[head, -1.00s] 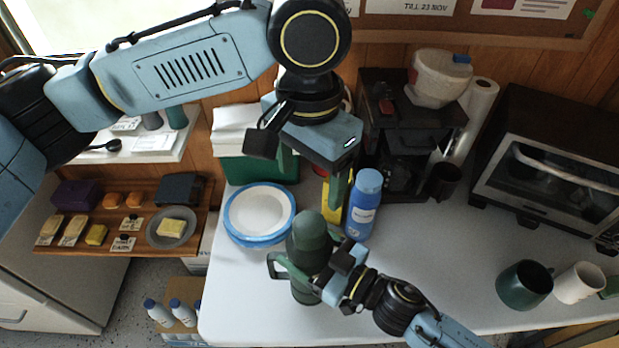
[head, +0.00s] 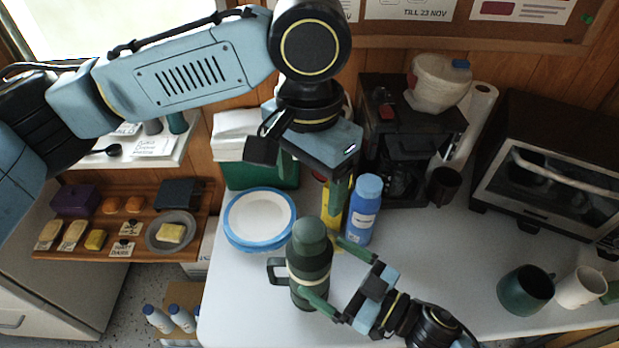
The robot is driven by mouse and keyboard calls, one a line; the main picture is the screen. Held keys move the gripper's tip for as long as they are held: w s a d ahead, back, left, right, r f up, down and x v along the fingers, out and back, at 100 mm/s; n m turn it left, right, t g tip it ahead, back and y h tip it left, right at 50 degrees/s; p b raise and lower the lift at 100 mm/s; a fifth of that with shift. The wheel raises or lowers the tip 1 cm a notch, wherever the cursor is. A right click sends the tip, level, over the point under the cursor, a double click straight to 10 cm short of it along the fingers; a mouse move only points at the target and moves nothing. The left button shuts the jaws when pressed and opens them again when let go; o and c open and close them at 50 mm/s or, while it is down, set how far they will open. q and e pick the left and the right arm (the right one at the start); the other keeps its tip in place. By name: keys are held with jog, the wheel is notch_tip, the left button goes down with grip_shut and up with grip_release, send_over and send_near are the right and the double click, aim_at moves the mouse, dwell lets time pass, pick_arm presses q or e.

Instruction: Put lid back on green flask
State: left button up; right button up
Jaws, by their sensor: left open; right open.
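The green flask (head: 311,268) stands upright near the front left of the white table, its handle to the left. A rounded green top (head: 309,231), which looks like its lid, sits on it; I cannot tell whether it is fastened. My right gripper (head: 331,268) is open at the flask's right side, with one green finger behind it and one in front. I cannot tell whether they touch it. My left gripper (head: 309,180) is open and empty above the back of the table, fingers pointing down, apart from the flask.
A blue bottle (head: 363,212) and a yellow item (head: 332,214) stand behind the flask. Blue-rimmed plates (head: 259,217) lie to its left. A dark green mug (head: 526,289) and a white mug (head: 580,286) are at the right. The table's middle right is clear.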

jog(key=v, duration=0.7)
jog(key=shift+s+d, duration=0.15)
jog(key=shift+s, duration=0.05)
